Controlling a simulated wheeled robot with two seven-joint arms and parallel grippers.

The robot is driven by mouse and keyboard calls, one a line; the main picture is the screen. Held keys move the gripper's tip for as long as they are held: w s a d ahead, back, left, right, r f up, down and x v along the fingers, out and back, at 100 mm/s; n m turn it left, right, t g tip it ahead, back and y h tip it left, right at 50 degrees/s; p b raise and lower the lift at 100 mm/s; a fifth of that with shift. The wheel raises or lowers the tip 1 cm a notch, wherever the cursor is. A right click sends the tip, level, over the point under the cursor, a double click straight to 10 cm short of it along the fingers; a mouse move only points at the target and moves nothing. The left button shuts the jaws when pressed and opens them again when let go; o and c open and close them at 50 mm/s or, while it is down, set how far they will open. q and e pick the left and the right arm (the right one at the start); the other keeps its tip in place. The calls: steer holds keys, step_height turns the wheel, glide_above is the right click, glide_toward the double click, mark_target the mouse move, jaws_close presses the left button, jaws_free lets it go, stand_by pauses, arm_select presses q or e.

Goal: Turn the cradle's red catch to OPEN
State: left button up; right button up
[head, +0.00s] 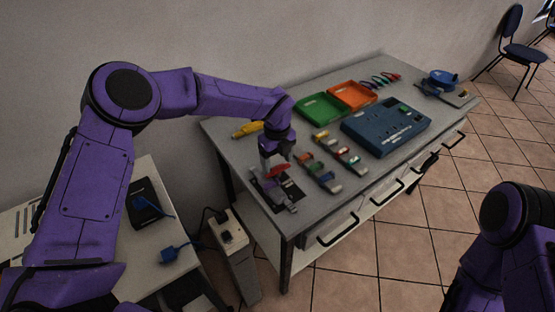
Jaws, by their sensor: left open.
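The cradle (291,189) is a small dark base at the near left end of the grey workbench. Its red catch (277,171) shows just below my left gripper. My left gripper (272,160) is open and points down over the cradle, close to the catch. I cannot tell whether its fingers touch the catch. The OPEN marking is too small to read. My right arm shows at the lower right, but its gripper is out of view.
On the workbench (225,140) are a green tray (318,108), an orange tray (352,96), a blue panel (385,128) and rows of coloured connectors (318,172). A yellow tool (247,129) lies behind my left gripper. A side table (145,262) and a power box (228,232) stand at left.

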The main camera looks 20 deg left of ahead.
mark_target(279, 166)
arm_select(q)
steer(key=f, duration=0.1)
steer(key=w+f, duration=0.1)
steer(key=f, duration=0.1)
steer(key=shift+w, duration=0.2)
steer(key=shift+s+r, duration=0.35)
steer(key=shift+w+f, duration=0.1)
steer(key=c, duration=1.1)
steer(key=shift+o, duration=0.2)
arm_select(e)
steer(key=shift+w, duration=0.3)
